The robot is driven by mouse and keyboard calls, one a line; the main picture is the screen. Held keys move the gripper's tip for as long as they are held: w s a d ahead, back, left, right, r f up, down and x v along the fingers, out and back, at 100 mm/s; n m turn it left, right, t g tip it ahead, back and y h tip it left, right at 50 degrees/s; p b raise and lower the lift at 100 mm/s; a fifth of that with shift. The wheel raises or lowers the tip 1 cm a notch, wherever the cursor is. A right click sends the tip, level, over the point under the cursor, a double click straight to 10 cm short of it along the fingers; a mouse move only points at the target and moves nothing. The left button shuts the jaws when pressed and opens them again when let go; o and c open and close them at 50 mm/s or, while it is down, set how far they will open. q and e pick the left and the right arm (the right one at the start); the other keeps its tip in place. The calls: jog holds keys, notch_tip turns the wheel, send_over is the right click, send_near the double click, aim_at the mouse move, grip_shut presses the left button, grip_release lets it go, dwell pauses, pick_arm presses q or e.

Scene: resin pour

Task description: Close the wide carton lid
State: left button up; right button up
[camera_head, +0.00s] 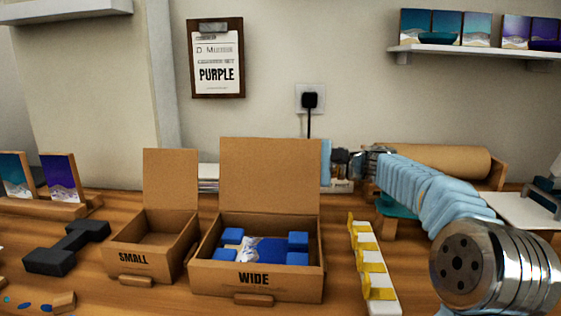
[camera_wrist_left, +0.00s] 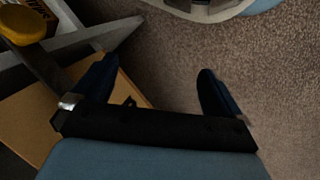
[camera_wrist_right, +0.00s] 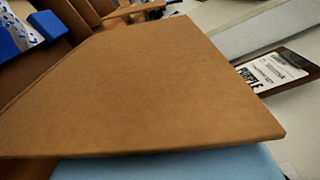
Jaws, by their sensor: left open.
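The wide carton (camera_head: 256,280) stands on the bench with its lid (camera_head: 270,178) raised about upright at the back. In the right wrist view the lid (camera_wrist_right: 160,90) fills most of the picture and covers the fingers. Whether they touch the lid I cannot tell. My left gripper (camera_wrist_left: 155,88) is open and empty above the floor; it is out of the head view.
The small carton (camera_head: 150,262) with its raised lid stands left of the wide one. A white strip with yellow pieces (camera_head: 370,265) lies to its right. A dark dumbbell-shaped object (camera_head: 65,247) is at left. A paper roll (camera_head: 430,160) lies behind my right arm.

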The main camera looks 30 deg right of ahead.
grip_shut()
dwell(1.4)
